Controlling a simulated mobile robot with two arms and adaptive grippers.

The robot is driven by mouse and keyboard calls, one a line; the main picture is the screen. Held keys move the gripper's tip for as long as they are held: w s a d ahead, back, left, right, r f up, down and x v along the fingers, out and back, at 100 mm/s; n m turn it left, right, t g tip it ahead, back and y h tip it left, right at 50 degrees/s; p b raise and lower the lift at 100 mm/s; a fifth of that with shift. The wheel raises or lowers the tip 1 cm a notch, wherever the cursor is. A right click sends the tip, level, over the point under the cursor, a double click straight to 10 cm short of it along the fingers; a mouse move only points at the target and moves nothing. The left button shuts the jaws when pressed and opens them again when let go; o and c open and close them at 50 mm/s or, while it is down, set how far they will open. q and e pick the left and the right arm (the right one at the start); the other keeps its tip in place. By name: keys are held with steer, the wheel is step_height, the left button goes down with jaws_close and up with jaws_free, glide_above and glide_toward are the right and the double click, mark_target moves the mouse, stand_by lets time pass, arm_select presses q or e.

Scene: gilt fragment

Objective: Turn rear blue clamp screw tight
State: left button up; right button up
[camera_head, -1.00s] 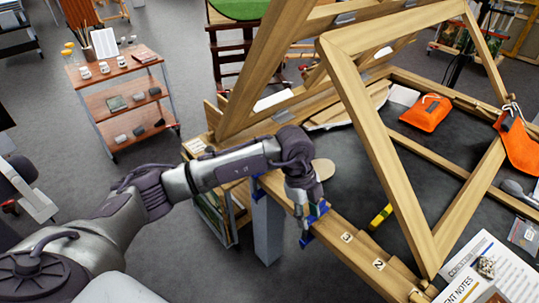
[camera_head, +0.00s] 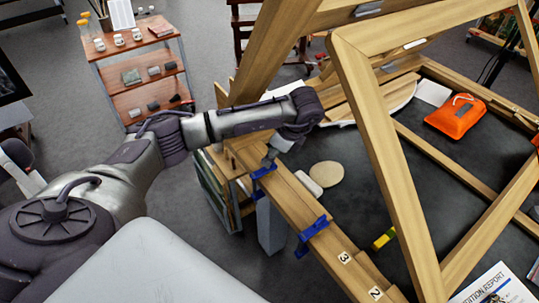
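Two blue clamps sit on the long wooden rail at the near left side of the bench. The rear blue clamp (camera_head: 263,171) is the farther one, and the front blue clamp (camera_head: 313,231) is nearer to me. My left gripper (camera_head: 270,157) points down just above the rear clamp, at its upper right end. The fingers are small and partly hidden by the wrist, so I cannot tell whether they touch the clamp or are open. The rear clamp's screw is not clearly visible. My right gripper is not in view.
A large wooden frame (camera_head: 388,160) leans up to the right of my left arm. A round beige disc (camera_head: 326,175), a yellow object (camera_head: 383,239) and an orange pouch (camera_head: 456,117) lie on the dark bench top. A shelf cart (camera_head: 147,70) stands at back left.

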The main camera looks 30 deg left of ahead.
arm_select(q)
steer(key=shift+w+a+f, duration=0.15)
steer(key=shift+a+f, duration=0.05)
steer(key=shift+f, duration=0.35)
steer(key=shift+w+a+f, duration=0.1)
steer(key=shift+a+f, duration=0.1)
steer(key=shift+f, duration=0.3)
steer(key=shift+a+f, duration=0.1)
steer(key=shift+f, duration=0.25)
jaws_close()
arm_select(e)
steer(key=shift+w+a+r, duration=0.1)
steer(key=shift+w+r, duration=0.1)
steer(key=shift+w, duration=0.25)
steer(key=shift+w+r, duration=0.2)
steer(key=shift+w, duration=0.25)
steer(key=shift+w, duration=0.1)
